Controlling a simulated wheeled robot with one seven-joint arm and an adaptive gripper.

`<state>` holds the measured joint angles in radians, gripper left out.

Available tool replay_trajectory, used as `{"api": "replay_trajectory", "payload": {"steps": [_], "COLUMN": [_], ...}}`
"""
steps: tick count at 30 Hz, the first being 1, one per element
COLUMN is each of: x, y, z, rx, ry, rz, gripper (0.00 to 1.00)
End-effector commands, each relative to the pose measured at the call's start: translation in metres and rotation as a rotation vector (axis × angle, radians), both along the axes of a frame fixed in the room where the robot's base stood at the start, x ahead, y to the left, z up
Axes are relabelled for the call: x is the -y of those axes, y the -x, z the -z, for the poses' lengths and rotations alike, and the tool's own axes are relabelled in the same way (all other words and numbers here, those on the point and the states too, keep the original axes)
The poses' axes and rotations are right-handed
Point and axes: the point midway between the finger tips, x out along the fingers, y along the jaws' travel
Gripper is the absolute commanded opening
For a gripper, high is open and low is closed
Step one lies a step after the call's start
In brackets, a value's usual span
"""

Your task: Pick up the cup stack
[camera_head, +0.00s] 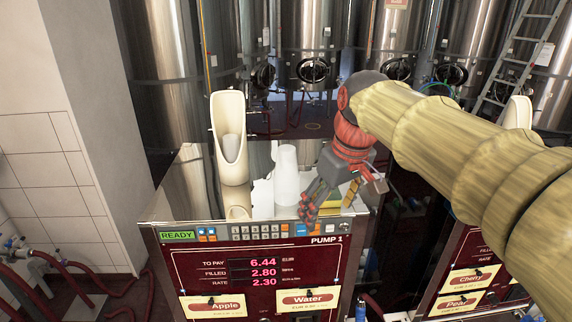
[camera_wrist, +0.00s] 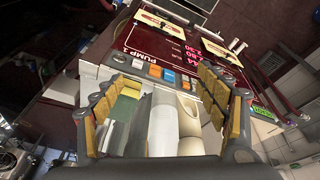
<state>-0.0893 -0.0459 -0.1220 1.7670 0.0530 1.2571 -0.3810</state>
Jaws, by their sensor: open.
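The cup stack (camera_head: 286,178) is a white, tapered, upright column on the steel top of Pump 1, behind the keypad. My gripper (camera_head: 331,203) is to its right in the head view, tilted downward, with its fingers apart and nothing held. In the wrist view the pale cup stack (camera_wrist: 162,128) shows between the two spread, yellow-padded fingers of my gripper (camera_wrist: 163,86), with its lower part cut off by the gripper body. I cannot tell whether a finger touches it.
A tall cream spout (camera_head: 231,140) stands just left of the cups. The keypad (camera_head: 262,232) edges the front of Pump 1 (camera_head: 200,262). Steel tanks (camera_head: 310,45) stand behind.

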Motion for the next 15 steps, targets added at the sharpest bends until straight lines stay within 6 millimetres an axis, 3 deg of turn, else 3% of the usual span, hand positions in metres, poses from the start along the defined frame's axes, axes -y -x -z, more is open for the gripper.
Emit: {"api": "replay_trajectory", "payload": {"steps": [1, 6, 15], "x": [-0.006, -0.024, -0.058], "y": [-0.017, -0.064, -0.135], "z": [-0.016, -0.045, -0.076], "rx": [-0.014, -0.052, -0.112], "ry": [0.004, 0.017, 0.033], "rz": [-0.029, -0.133, -0.308], "gripper": [0.73, 0.73, 0.73]}}
